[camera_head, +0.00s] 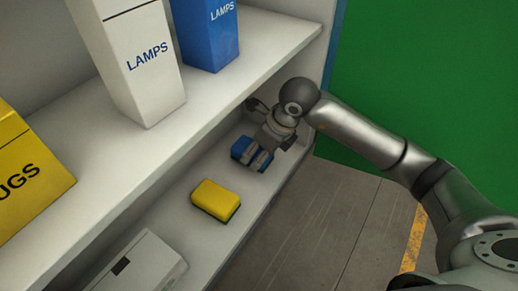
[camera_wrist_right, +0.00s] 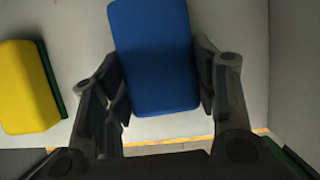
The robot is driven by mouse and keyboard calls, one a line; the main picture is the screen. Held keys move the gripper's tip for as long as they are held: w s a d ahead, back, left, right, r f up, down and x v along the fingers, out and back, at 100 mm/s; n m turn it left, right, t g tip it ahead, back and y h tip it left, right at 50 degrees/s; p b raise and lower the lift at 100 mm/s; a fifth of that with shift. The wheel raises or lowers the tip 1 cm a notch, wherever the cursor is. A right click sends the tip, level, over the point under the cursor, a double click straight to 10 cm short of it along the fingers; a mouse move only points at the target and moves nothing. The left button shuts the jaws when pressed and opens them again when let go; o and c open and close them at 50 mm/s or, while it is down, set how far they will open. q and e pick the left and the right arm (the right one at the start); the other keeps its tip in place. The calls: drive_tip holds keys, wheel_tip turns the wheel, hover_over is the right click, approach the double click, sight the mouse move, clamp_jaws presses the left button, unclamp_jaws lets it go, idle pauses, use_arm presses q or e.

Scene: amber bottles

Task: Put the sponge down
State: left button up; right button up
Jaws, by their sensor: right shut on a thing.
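My right gripper (camera_head: 258,157) reaches onto the lower shelf and is shut on a blue sponge (camera_head: 242,148). In the right wrist view the blue sponge (camera_wrist_right: 153,58) sits between the two fingers of the gripper (camera_wrist_right: 162,95). I cannot tell whether the sponge touches the shelf. A yellow sponge with a dark green underside (camera_head: 215,199) lies on the lower shelf, nearer than the gripper and apart from it. It also shows at the left of the right wrist view (camera_wrist_right: 28,88). My left gripper is not in view.
The lower shelf (camera_head: 186,232) has bare room around the yellow sponge. A white box (camera_head: 138,268) stands at its near end. The upper shelf (camera_head: 255,45) overhangs it, with a white lamps box (camera_head: 140,70), a blue lamps box (camera_head: 207,38) and a yellow box (camera_head: 28,170).

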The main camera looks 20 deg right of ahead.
drive_tip(key=o, duration=1.4)
drive_tip(key=shift+o, duration=0.2)
drive_tip(key=shift+f, duration=0.1)
drive_tip(key=shift+d+r, duration=0.1)
drive_tip(key=shift+r, duration=0.2)
drive_tip(key=b+v, duration=0.1)
drive_tip(key=v, duration=0.1)
drive_tip(key=b+v, duration=0.2)
drive_tip(key=shift+w+d, duration=0.1)
drive_tip(key=shift+d, duration=0.3)
drive_tip(key=v, duration=0.6)
drive_tip(key=shift+b, duration=0.4)
